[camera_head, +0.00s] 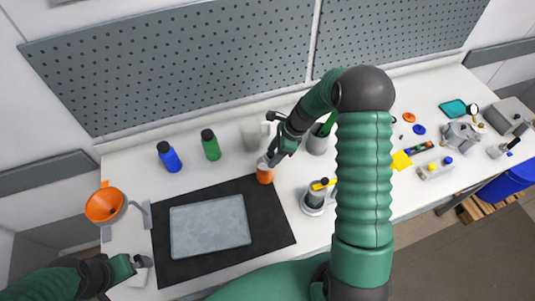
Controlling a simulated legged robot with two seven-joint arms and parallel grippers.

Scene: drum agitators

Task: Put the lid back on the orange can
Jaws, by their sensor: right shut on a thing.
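The orange can (265,175) stands upright at the upper right part of the black mat. The pale grey lid (262,162) shows at the top of the can, partly hidden by my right gripper (272,157). My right gripper reaches down from the upper right and is shut on the lid. I cannot tell whether the lid is seated or just above the rim. My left gripper (128,268) is low at the left, away from the can, near a small white object; whether its jaws are open is unclear.
The black mat (275,222) bears a grey tray (210,226). Blue (170,160) and green (211,146) bottles stand behind it. An orange funnel (104,205) is at left. A grey device (315,199) stands right of the mat. Several small items lie farther right.

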